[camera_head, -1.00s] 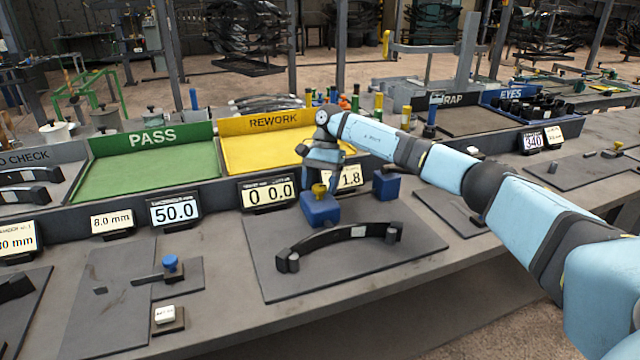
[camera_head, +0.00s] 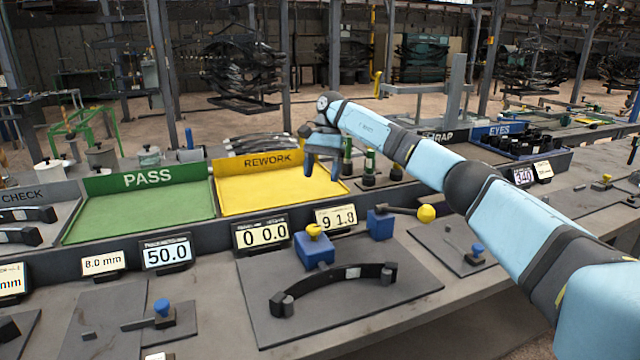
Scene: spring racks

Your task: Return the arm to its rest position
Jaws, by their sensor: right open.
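My right arm comes in from the right edge. Its right gripper (camera_head: 322,150) hangs over the right part of the yellow REWORK tray (camera_head: 262,190), with its fingers apart and nothing between them. Below it on the bench lies a dark curved spring leaf (camera_head: 335,287) on a grey mat (camera_head: 410,268). Behind the leaf stand a blue block with a yellow knob (camera_head: 314,251) and another blue block (camera_head: 380,224) with a lever ending in a yellow ball (camera_head: 426,213). The gripper is apart from all of these. My left gripper is not in view.
A green PASS tray (camera_head: 140,212) stands left of REWORK and is empty. Displays (camera_head: 262,235) line the bench behind the mat. Green-topped posts (camera_head: 369,165) stand close right of the gripper. A blue EYES tray (camera_head: 515,142) with black parts is at back right.

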